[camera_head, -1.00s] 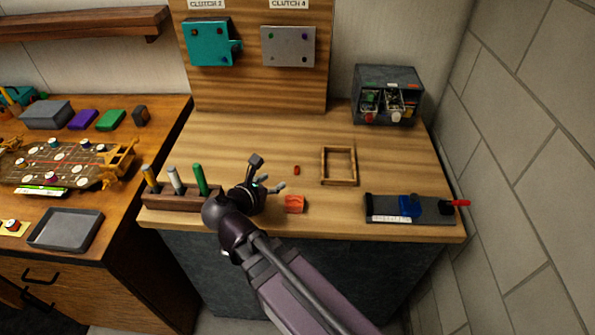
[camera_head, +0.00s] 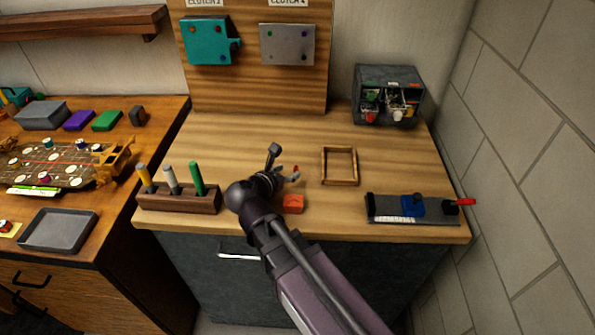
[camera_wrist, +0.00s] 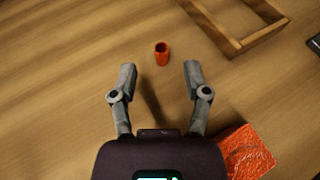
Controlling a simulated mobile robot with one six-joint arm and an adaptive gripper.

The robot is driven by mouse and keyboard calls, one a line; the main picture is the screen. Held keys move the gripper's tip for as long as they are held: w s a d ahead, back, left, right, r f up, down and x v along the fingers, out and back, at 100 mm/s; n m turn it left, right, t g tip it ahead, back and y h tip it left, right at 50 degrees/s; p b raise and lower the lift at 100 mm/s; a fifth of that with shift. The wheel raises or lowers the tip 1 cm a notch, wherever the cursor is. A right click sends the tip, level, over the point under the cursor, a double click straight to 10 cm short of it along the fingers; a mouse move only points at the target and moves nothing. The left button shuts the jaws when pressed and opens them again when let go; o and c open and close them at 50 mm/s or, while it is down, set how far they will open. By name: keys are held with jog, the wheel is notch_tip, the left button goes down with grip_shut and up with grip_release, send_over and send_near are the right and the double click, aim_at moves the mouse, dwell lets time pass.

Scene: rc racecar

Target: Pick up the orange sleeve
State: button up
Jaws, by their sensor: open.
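The orange sleeve (camera_wrist: 161,54) is a small hollow cylinder on the wooden worktop. In the wrist view it stands upright just beyond my fingertips, between their lines. In the head view only a bit of the sleeve (camera_head: 296,168) shows behind my gripper. My gripper (camera_wrist: 160,80) is open and empty, its two grey fingers wide apart, above the worktop. It also shows in the head view (camera_head: 290,174), near the sleeve. The sleeve does not appear to be touched by either finger.
An orange block (camera_head: 293,204) lies beside my gripper; it also shows at lower right in the wrist view (camera_wrist: 246,153). A wooden frame (camera_head: 325,167) lies to the right. A rack (camera_head: 180,203) with several upright tools stands left. A fixture with a red handle (camera_head: 412,208) is at right.

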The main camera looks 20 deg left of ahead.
aim_at(295, 168)
jog(key=shift+b+x, duration=0.9)
jog(key=shift+x, duration=1.7)
jog(key=c, duration=0.8)
